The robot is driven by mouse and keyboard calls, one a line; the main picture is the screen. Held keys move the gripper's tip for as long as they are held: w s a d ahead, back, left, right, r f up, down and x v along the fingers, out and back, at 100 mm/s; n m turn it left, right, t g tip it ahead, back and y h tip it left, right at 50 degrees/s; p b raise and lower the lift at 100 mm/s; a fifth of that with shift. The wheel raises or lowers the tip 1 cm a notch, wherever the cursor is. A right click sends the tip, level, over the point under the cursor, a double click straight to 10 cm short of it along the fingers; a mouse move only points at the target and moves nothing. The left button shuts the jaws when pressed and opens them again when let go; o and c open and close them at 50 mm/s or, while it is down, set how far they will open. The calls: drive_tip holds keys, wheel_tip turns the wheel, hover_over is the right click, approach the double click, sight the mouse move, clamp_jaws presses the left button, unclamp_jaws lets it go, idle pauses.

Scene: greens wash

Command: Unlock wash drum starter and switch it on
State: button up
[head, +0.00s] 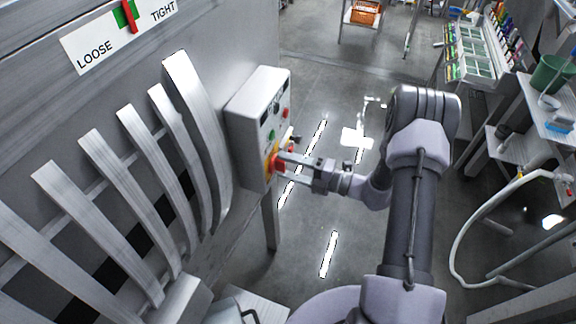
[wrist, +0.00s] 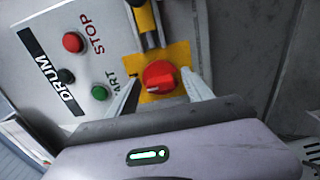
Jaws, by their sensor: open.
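The grey drum control box (head: 245,122) is mounted on the machine's side. Its face shows in the wrist view with a "DRUM" label (wrist: 52,72), a red STOP button (wrist: 73,42), a green START button (wrist: 99,92) and a dark round part (wrist: 66,76). A red rotary knob (wrist: 159,75) sits on a yellow plate (wrist: 182,56). A yellow and dark part (wrist: 147,22) lies just above the knob. My gripper (wrist: 160,88) is open, with its fingers on either side of the knob. Whether they touch it, I cannot tell. In the head view my gripper (head: 279,164) is at the box's lower face.
Curved metal slats (head: 130,150) and a LOOSE/TIGHT gauge (head: 125,25) are on the machine at left. A side table (head: 550,105) with a green bucket (head: 552,74) and a white hose (head: 462,235) are at right. The floor between is clear.

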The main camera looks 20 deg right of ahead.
drive_tip(key=b+v, duration=0.1)
drive_tip(key=v, duration=1.6)
drive_tip(key=shift+s+d, duration=0.15)
drive_tip(key=s+a+r+n+g+h+b, duration=0.1)
drive_tip(key=s+a+n+g+h+b, duration=0.25)
drive_tip(key=a+n+g+b, duration=1.1)
drive_tip(key=s+a+f+n+t+h+b, duration=0.1)
drive_tip(key=s+n+t+h+b, duration=0.3)
drive_tip(key=n, duration=0.8)
drive_tip(key=s+a+f+n+t+h+b, duration=0.1)
drive_tip(key=s+a+n+t+h+b, duration=0.1)
drive_tip(key=s+n+t+h+b, duration=0.2)
drive_tip(key=s+n+t+h, duration=0.1)
drive_tip(key=s+n, duration=0.2)
drive_tip(key=n, duration=0.5)
drive_tip(key=shift+s+a+n+t, duration=0.35)
drive_tip(key=shift+s+a, duration=0.05)
